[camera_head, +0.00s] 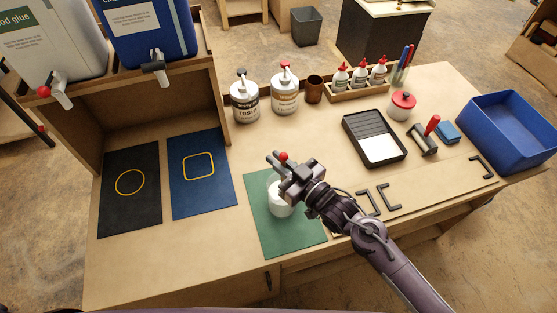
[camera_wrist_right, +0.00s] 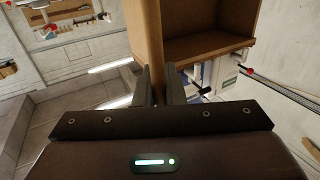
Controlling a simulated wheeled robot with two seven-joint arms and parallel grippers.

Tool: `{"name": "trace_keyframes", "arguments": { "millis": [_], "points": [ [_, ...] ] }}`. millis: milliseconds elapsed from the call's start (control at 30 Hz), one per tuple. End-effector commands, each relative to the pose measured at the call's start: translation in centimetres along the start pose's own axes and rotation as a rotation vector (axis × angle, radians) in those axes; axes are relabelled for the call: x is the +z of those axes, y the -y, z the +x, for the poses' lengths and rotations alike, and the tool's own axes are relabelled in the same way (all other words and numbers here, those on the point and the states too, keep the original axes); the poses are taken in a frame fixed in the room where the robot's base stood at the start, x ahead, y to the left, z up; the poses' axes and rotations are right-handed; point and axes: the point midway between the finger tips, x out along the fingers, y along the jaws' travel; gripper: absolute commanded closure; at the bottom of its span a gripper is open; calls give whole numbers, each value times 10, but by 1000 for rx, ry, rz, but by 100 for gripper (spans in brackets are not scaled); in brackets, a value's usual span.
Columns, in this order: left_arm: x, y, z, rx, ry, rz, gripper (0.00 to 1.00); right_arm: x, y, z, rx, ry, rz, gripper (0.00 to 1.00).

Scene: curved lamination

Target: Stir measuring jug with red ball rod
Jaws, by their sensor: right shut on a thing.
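The measuring jug (camera_head: 280,208) is white and stands on the green mat (camera_head: 259,239) near the front of the bench. My right gripper (camera_head: 280,161) is above the jug and hides part of its top. It is shut on the red ball rod (camera_head: 283,156), whose red ball shows at the jaws. The rod's lower part is hidden, so I cannot tell how deep it reaches into the jug. In the right wrist view the two fingers (camera_wrist_right: 160,84) show, but the rod cannot be made out between them. My left gripper is not in view.
A blue mat (camera_head: 198,195) and a black mat (camera_head: 128,205) lie left of the green one. Pump bottles (camera_head: 245,108) stand behind. A black tray (camera_head: 358,125), a roller (camera_head: 421,144) and a blue bin (camera_head: 490,150) are to the right. A shelf with large containers rises at left.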

Motion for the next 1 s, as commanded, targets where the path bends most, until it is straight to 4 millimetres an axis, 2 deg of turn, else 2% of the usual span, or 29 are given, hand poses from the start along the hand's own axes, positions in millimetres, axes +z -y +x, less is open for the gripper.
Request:
{"name": "trace_keyframes", "arguments": {
  "millis": [100,567,1000],
  "points": [
    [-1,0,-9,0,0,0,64,-10,0,0,0,0,0,100],
    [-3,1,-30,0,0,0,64,-38,0,0,0,0,0,100],
    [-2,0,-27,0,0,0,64,-61,0,0,0,0,-1,100]
  ]
}}
